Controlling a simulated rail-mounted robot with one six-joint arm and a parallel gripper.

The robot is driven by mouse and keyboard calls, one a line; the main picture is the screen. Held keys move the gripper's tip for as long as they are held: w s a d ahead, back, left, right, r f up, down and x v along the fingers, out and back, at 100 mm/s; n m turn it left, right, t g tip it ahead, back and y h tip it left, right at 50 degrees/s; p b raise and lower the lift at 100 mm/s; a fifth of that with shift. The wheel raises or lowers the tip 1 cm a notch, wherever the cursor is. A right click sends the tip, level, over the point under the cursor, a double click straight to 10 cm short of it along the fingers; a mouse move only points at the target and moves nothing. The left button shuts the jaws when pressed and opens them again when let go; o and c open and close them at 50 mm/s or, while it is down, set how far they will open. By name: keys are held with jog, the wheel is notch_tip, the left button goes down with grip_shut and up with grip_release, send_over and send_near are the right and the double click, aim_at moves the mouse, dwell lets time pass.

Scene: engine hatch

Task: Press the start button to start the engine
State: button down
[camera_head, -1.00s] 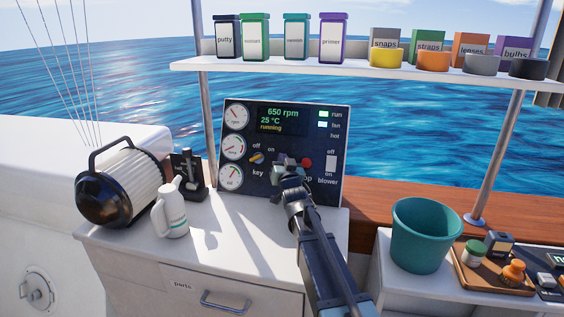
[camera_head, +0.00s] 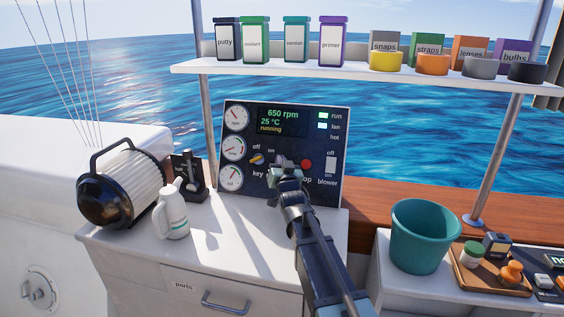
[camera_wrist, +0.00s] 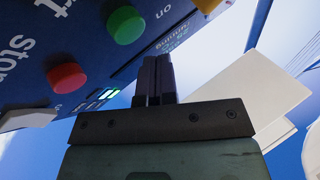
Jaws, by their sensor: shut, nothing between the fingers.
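The engine panel (camera_head: 290,190) stands upright at the back of the counter. Its display (camera_head: 282,120) reads 650 rpm, 25 °C and running. In the wrist view the green start button (camera_wrist: 125,25) is at the upper left, beside the red stop button (camera_wrist: 67,77). The stop button also shows in the head view (camera_head: 306,163); the start button is hidden there behind my gripper (camera_head: 285,169). My gripper is shut and empty in front of the panel's lower middle. In the wrist view its fingertips (camera_wrist: 155,62) look apart from the green button. The orange key knob (camera_head: 257,158) is left of my gripper.
The run light (camera_head: 323,115) and fan light (camera_head: 322,125) are lit. The blower switch (camera_head: 331,164) is at the panel's right. A white bottle (camera_head: 171,211) and a lantern-like can (camera_head: 122,185) stand left. A teal bucket (camera_head: 420,237) stands right. A shelf (camera_head: 360,74) with containers hangs above.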

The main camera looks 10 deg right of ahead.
jog(key=s, duration=0.1)
jog(key=s+a+r+p, duration=0.1)
jog(key=s, duration=0.1)
jog(key=shift+s+a+r, duration=0.15)
jog(key=shift+a+r, duration=0.15)
jog(key=shift+r, duration=0.05)
dwell(0.4)
